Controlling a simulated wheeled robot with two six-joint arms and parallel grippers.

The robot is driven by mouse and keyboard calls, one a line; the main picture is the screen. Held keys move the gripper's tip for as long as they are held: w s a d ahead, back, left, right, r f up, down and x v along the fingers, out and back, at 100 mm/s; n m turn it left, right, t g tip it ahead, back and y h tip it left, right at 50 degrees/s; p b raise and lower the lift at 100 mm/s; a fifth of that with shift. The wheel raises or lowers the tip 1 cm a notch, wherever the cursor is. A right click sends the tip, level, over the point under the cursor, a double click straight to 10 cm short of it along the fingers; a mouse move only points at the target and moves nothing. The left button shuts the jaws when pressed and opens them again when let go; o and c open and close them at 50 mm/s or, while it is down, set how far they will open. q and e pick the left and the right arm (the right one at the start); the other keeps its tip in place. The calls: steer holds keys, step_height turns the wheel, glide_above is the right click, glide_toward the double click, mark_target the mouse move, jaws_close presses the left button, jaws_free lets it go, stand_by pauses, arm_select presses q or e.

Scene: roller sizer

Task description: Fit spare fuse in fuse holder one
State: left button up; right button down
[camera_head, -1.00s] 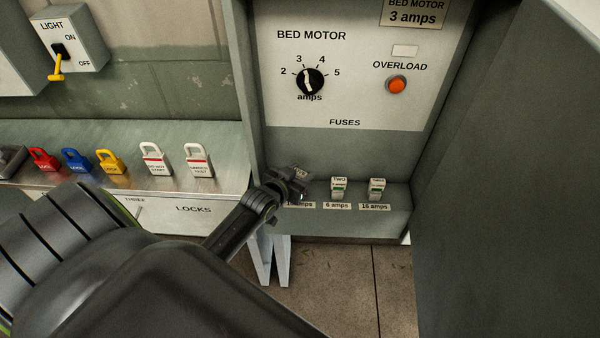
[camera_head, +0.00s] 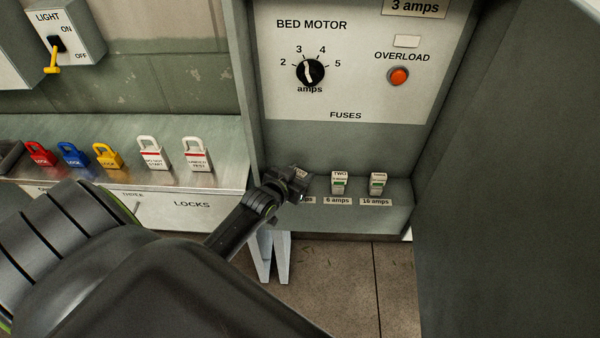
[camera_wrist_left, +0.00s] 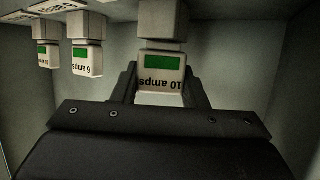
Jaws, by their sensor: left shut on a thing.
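A pale fuse marked 10 amps with a green window (camera_wrist_left: 160,73) sits between the fingers of my left gripper (camera_head: 296,181) in the left wrist view. The gripper is shut on it. A grey block, fuse holder one (camera_wrist_left: 163,20), meets the fuse's end; whether it is fully seated I cannot tell. In the head view the gripper covers most of that holder and fuse at the left of the shelf. My right gripper is not in view.
The fuse shelf (camera_head: 395,218) lies below the bed motor panel (camera_head: 350,100), with a grey cabinet door (camera_head: 490,200) at right. Several coloured locks (camera_head: 108,155) stand on the ledge at left. Cabinet walls close in both sides of the fuse row.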

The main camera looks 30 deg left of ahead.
arm_select(q)
steer(key=o, duration=1)
steer(key=shift+o, duration=0.2)
steer(key=b+v, duration=0.1)
steer(key=v, duration=1.6)
steer(key=shift+s, duration=0.2)
steer(key=shift+d, duration=0.1)
steer(key=s+a+f+g+y, duration=0.1)
steer(key=s+f+g, duration=0.1)
steer(key=f, duration=0.7)
steer(key=s+a+f+n+g, duration=0.1)
steer(key=s+a+f+g, duration=0.15)
steer(key=f, duration=0.65)
steer(key=s+a+f+g+y, duration=0.1)
steer(key=s+f+g, duration=0.15)
steer(key=f, duration=0.65)
steer(key=s+d+f+g, duration=0.2)
steer(key=s+d+f, duration=0.1)
steer(key=s+f, duration=0.6)
steer(key=s+d+f+g+h, duration=0.1)
steer(key=s+d+f+g, duration=0.2)
steer(key=s+f, duration=0.5)
steer(key=s, duration=0.5)
steer(key=shift+d+f+m, duration=0.2)
steer(key=shift+f+m, duration=0.1)
steer(key=shift+f, duration=0.1)
